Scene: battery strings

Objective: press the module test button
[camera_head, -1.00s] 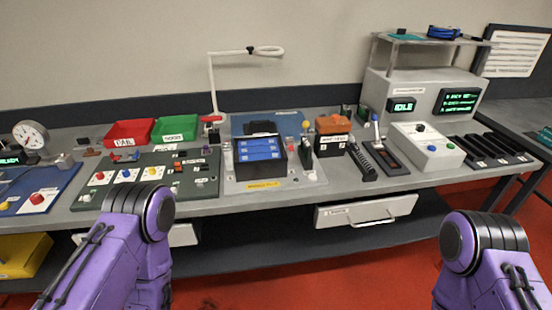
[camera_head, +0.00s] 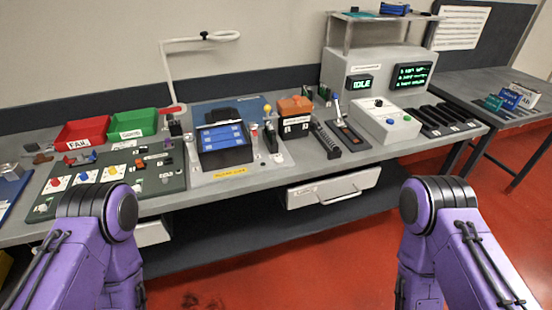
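A white control box (camera_head: 384,121) stands at the right of the bench in front of the grey test station (camera_head: 372,76). A green button (camera_head: 407,117), a blue button (camera_head: 389,121) and a dark knob (camera_head: 378,103) show on its top. The station's small screen reads IDLE (camera_head: 359,86). A black holder with blue modules (camera_head: 223,143) sits mid-bench on a plate with a yellow label. I cannot tell which button is named the module test button. Only my purple arm links show at the lower left and lower right; both grippers are out of view.
A green board with coloured buttons (camera_head: 112,183), a red FAIL bin (camera_head: 82,130) and a green bin (camera_head: 133,122) are on the left. An orange block (camera_head: 295,107) sits near the middle. A closed drawer (camera_head: 332,189) hangs below. Red floor (camera_head: 310,255) is clear in front.

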